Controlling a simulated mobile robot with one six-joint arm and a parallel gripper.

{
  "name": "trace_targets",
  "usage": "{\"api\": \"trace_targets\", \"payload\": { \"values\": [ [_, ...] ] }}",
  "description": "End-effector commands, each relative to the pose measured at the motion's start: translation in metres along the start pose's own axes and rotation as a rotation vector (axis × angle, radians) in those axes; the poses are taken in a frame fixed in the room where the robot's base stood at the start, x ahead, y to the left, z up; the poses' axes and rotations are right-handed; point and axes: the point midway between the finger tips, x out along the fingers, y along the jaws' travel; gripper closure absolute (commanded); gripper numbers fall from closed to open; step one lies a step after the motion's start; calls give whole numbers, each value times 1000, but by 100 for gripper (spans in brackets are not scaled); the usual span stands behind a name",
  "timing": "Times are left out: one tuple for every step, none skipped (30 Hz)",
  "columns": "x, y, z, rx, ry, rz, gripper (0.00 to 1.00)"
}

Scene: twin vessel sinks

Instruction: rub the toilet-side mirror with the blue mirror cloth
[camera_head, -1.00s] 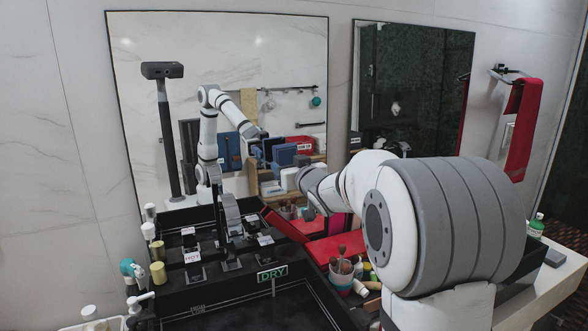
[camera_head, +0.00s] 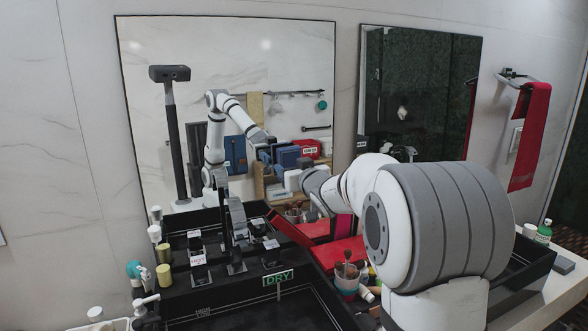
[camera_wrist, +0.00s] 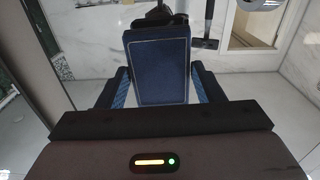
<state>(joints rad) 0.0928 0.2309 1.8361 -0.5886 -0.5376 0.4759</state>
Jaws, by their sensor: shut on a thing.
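The blue mirror cloth (camera_wrist: 158,65) is a flat, dark blue rectangular pad. My gripper (camera_wrist: 158,92) is shut on it, with a finger at each side. In the head view the blue cloth (camera_head: 287,156) and my gripper (camera_head: 293,176) are in front of the lower right part of the large left mirror (camera_head: 215,60). The cloth is right beside its own reflection; I cannot tell whether it touches the glass. A second, darker mirror (camera_head: 425,80) hangs to the right. Neither mirror shows by itself which is toilet-side. My arm hides part of the right mirror's lower edge.
Below are a black sink with a DRY label (camera_head: 278,278), soap pumps (camera_head: 155,233) at left, a cup of brushes (camera_head: 347,278) and a red object (camera_head: 340,255). A red towel (camera_head: 530,135) hangs at right. A green bottle (camera_head: 544,232) stands at the right.

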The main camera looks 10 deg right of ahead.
Motion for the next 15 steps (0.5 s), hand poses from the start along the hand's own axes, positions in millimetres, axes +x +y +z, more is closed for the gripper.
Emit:
{"api": "trace_targets", "payload": {
  "values": [
    [1, 0, 0, 0, 0, 0, 57],
    [2, 0, 0, 0, 0, 0, 57],
    [3, 0, 0, 0, 0, 0, 57],
    [3, 0, 0, 0, 0, 0, 57],
    [4, 0, 0, 0, 0, 0, 57],
    [5, 0, 0, 0, 0, 0, 57],
    [6, 0, 0, 0, 0, 0, 57],
    [6, 0, 0, 0, 0, 0, 57],
    [7, 0, 0, 0, -1, 0, 57],
    [8, 0, 0, 0, -1, 0, 57],
    [8, 0, 0, 0, -1, 0, 57],
    [9, 0, 0, 0, -1, 0, 57],
    [10, 0, 0, 0, -1, 0, 57],
    [10, 0, 0, 0, -1, 0, 57],
    [11, 0, 0, 0, -1, 0, 57]
  ]
}}
